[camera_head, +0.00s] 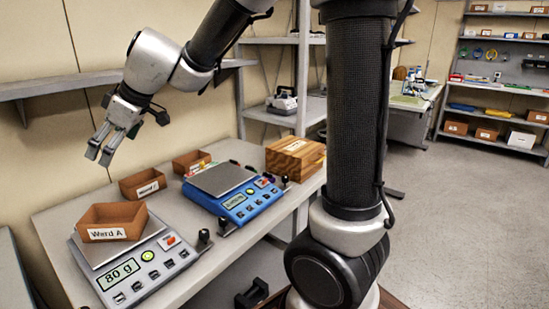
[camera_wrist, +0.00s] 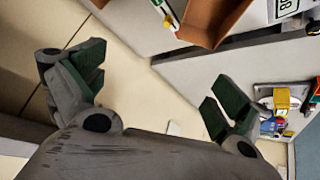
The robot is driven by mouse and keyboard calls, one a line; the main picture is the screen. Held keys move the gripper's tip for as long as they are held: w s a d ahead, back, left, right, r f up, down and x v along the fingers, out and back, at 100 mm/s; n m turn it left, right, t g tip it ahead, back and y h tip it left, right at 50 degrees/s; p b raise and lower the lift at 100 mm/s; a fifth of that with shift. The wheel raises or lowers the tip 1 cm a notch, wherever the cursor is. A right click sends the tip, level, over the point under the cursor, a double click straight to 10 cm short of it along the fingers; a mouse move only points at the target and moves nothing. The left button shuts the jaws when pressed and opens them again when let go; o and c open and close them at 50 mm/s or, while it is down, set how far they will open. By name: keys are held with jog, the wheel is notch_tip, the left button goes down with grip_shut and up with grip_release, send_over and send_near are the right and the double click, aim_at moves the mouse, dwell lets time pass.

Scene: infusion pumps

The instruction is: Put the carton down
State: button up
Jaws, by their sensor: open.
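A brown open carton labelled "Ward A" (camera_head: 112,222) sits on the pan of a grey scale (camera_head: 150,268), whose display reads 80 g. My gripper (camera_head: 99,146) is open and empty, in the air above and behind that carton, apart from it. In the wrist view my gripper's (camera_wrist: 155,95) fingers are spread wide with nothing between them. A brown carton (camera_wrist: 208,22) shows at the top of the wrist view, beyond the fingers; I cannot tell which one it is. A second labelled carton (camera_head: 142,184) stands on the table behind the scale.
A blue scale (camera_head: 234,204) with an empty pan stands to the right. A third carton (camera_head: 191,161) with small coloured items is behind it. A striped wooden box (camera_head: 296,155) sits at the table's right end. A wall shelf (camera_head: 60,84) runs close behind my gripper.

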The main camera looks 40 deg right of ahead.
jog(key=w+d+r+m+t+h, duration=0.1)
jog(key=w+d+r+m+t, duration=0.15)
jog(key=d+r, duration=0.3)
jog(key=w+d+r+m+t+h, duration=0.1)
jog(key=w+d+r+t, duration=0.15)
jog(key=d+r, duration=0.3)
jog(key=s+d+r+m+t+h, duration=0.1)
jog(key=s+d+r+m+h, duration=0.15)
jog(key=d, duration=0.45)
jog(key=s+d+r+m+t+h, duration=0.1)
jog(key=s+d+m+h, duration=0.15)
jog(key=d, duration=0.55)
jog(key=s+d+f+m+g+h, duration=0.1)
jog(key=s+d+f+g, duration=0.1)
jog(key=s+d+f, duration=0.3)
jog(key=s+d+f+m+g+h, duration=0.1)
jog(key=s+d+m+g, duration=0.1)
jog(key=s+d, duration=0.3)
jog(key=s+a+f+g+y, duration=0.1)
jog(key=s+a+f+g, duration=0.1)
jog(key=s+f, duration=0.3)
jog(key=s+a+f+g+y, duration=0.2)
jog(key=s+f, duration=0.3)
jog(key=s, duration=0.6)
jog(key=shift+a+f+y, duration=0.15)
jog(key=shift+a+y, duration=0.15)
jog(key=shift+a, duration=0.5)
